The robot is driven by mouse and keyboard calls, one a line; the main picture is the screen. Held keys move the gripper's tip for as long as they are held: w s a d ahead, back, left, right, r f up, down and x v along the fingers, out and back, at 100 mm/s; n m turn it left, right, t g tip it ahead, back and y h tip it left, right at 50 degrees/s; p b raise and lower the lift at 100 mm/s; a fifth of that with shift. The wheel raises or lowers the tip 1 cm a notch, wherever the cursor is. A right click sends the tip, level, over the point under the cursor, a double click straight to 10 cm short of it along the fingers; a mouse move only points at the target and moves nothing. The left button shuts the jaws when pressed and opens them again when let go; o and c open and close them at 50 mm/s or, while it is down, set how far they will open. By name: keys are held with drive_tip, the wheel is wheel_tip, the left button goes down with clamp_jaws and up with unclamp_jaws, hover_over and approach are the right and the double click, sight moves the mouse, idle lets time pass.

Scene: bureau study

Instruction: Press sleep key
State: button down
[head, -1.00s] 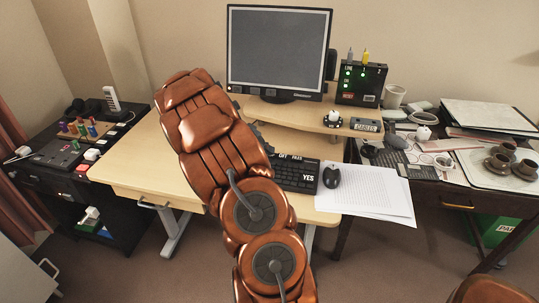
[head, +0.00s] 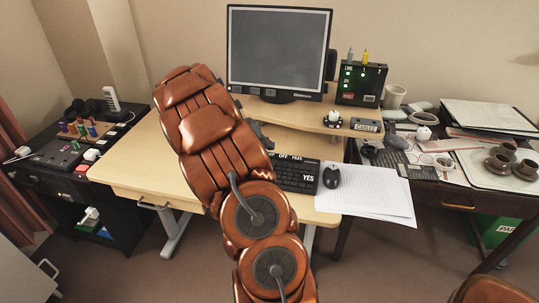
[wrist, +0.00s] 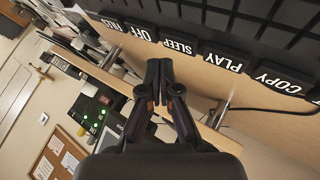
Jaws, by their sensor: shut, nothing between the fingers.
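The black keyboard (head: 296,177) lies on the desk in the head view, partly hidden by my arm. In the wrist view its row of labelled keys runs across the top, with the lettering upside down. The SLEEP key (wrist: 177,43) sits between the OFF key (wrist: 139,33) and the PLAY key (wrist: 222,58). My gripper (wrist: 159,68) is shut and empty. Its fingertips show just below the SLEEP key's lower left edge in the wrist view, and I cannot tell how large the gap is. In the head view the fingertips are hidden behind my arm.
The COPY key (wrist: 284,81) lies beyond PLAY. A mouse (head: 331,176) and white papers (head: 375,196) lie right of the keyboard. The monitor (head: 280,50) stands behind it on a raised shelf, beside a black box with green lights (head: 361,83). The desk's left part is clear.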

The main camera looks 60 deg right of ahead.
drive_tip(key=shift+r, duration=2.35)
drive_tip(key=shift+a+r, duration=0.1)
drive_tip(key=shift+a, duration=0.2)
drive_tip(key=s+a+r+n+t+y, duration=0.1)
drive_tip(key=s+a+n, duration=0.1)
drive_tip(key=a, duration=0.7)
drive_tip(key=s+a+r+n+y, duration=0.2)
drive_tip(key=a, duration=0.6)
drive_tip(key=s+a+r+n+t+y, duration=0.1)
drive_tip(key=s+a+n, duration=0.15)
drive_tip(key=a, duration=0.65)
drive_tip(key=s+a+f+n+y, duration=0.15)
drive_tip(key=s+a+n, duration=0.25)
drive_tip(key=s+a, duration=0.5)
drive_tip(key=s+a+n+y, duration=0.3)
drive_tip(key=s+a+n, duration=0.15)
drive_tip(key=a, duration=0.85)
drive_tip(key=s+p+v, duration=0.2)
drive_tip(key=p+v, duration=1)
drive_tip(key=shift+s+r+t+p, duration=0.2)
drive_tip(key=shift+r+t+p, duration=0.15)
drive_tip(key=shift+r, duration=0.25)
